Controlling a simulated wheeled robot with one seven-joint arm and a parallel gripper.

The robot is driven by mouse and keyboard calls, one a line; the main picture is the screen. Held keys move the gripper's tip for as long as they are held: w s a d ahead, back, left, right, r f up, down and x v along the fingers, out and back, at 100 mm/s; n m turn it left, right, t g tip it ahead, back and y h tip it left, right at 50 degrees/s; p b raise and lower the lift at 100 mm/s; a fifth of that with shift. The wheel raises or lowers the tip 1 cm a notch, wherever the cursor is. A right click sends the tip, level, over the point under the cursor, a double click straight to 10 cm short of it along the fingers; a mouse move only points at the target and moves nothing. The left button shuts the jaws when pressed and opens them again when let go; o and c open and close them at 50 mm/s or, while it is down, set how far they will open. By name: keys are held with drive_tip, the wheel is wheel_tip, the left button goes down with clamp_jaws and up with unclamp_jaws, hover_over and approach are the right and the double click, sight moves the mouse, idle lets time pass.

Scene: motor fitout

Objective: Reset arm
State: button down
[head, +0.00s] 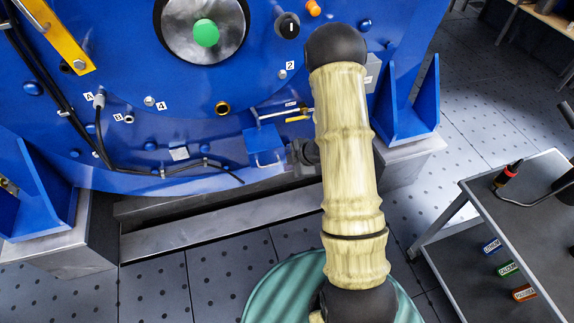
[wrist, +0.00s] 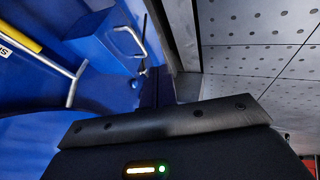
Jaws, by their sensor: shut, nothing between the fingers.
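My arm, in a cream sleeve with dark joints, reaches forward across the middle of the head view. My gripper (wrist: 172,120) shows in the wrist view as a dark bar with bolts across the lower middle; it is shut and empty. In the head view the gripper (head: 306,152) is a dark shape at the machine's lower edge, partly hidden by the arm. It is just right of a blue box (head: 264,147) on the machine. The box, with a metal handle, also shows in the wrist view (wrist: 98,38), beyond the gripper.
The big blue machine (head: 190,120) fills the back, with a green knob (head: 206,33), cables and numbered bolts. A yellow-handled tool (head: 297,119) sits above the blue box. Tiled floor (head: 160,290) is open at front left.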

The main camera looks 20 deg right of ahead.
drive_tip(key=shift+w, duration=0.1)
idle(0.3)
drive_tip(key=s+d+r+m+h, duration=0.1)
drive_tip(key=s+r+m+h, duration=0.1)
drive_tip(key=r+m, duration=0.35)
drive_tip(key=s+r+m+h, duration=0.2)
drive_tip(key=r+m+h, duration=0.1)
drive_tip(key=r, duration=0.5)
drive_tip(key=s+a+r+m+g, duration=0.1)
drive_tip(key=s+a+r+m, duration=0.25)
drive_tip(key=s, duration=0.35)
drive_tip(key=s+a+r+m+g, duration=0.1)
drive_tip(key=s+a+r+m, duration=0.1)
drive_tip(key=s+r+m, duration=0.45)
wheel_tip(320, 180, up, 26)
drive_tip(key=n+p, duration=0.1)
drive_tip(key=p, duration=2.7)
drive_tip(key=shift+s+y+p, duration=0.3)
drive_tip(key=shift+s+p, duration=0.1)
drive_tip(key=shift+d, duration=0.1)
